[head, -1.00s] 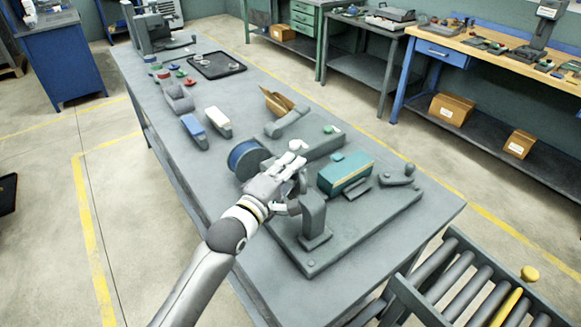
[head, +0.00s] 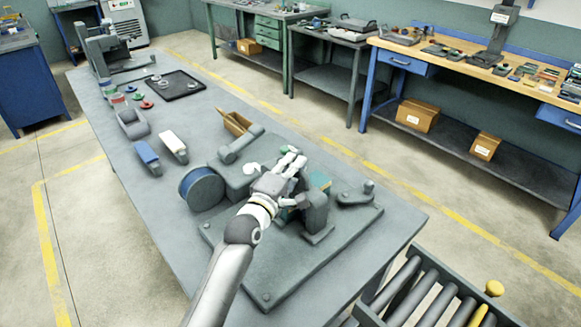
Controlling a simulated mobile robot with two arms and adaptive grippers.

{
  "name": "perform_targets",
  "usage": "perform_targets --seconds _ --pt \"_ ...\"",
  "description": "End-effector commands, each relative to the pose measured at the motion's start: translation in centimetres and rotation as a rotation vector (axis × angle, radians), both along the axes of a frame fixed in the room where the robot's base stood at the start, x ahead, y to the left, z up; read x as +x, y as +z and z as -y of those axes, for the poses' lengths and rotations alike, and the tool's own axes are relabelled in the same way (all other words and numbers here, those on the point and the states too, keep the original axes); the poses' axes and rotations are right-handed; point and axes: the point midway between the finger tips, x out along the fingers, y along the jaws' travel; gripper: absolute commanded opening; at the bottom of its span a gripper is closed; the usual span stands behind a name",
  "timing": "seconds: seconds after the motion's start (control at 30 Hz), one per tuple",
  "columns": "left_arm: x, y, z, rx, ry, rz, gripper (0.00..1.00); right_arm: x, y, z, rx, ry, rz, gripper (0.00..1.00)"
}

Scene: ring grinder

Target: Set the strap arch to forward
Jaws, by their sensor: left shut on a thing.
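The strap arch, which I take to be the grey upright on a foot (head: 316,214), stands on a grey base plate (head: 262,277) on the table. My left gripper (head: 296,180) is at its upper left side, shut on it. The hand hides the contact and much of the teal block (head: 319,181) just behind the arch. A blue reel (head: 201,188) is left of the hand. A small grey lever (head: 356,194) sits at the plate's right end. My right gripper is not in view.
A roller conveyor (head: 440,300) is at the front right. The near left tabletop is clear.

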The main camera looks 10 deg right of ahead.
Motion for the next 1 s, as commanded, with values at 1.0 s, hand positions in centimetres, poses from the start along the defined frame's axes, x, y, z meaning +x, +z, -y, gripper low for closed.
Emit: perform_targets --seconds 1.0 --pt "-2.3 0.0 -1.4 -0.004 0.0 0.0 0.23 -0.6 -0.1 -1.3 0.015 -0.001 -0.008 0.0"
